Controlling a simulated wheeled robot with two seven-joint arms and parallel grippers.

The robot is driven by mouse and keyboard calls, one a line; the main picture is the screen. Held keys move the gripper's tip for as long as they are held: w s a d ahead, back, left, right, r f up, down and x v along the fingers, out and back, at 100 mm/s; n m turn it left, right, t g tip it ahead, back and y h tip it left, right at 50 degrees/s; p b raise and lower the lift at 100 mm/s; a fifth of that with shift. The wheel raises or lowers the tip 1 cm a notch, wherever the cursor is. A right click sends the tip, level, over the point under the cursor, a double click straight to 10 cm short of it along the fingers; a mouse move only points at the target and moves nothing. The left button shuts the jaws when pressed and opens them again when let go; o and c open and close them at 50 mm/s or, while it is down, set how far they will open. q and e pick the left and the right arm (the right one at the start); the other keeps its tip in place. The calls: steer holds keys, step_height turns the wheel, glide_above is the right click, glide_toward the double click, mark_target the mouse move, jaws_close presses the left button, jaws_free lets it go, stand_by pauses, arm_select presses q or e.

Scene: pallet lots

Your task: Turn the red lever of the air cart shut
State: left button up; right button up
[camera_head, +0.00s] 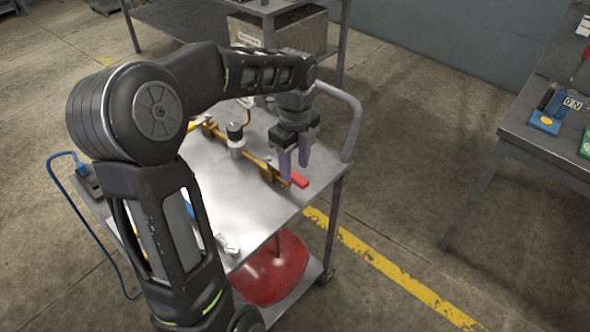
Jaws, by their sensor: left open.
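The red lever (299,179) is a small red handle at the right end of the brass pipe (258,162) on the air cart. The air cart (226,190) is a grey metal cart with a raised rail. My left gripper (294,172) is open, its purple-grey fingers pointing down at the lever, one finger close beside it. I cannot tell if they touch. The fingers hide part of the pipe end. My right gripper is not in view.
A black-topped fitting (236,138) stands on the pipe. A red tank (270,270) sits on the lower shelf. A blue hose (85,220) hangs at the left. A grey table (545,125) stands at the right, with clear floor between.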

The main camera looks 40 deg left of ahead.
arm_select(q)
steer(key=shift+f, duration=1.15)
steer(key=shift+c, duration=0.2)
jaws_close()
stand_by(0.4)
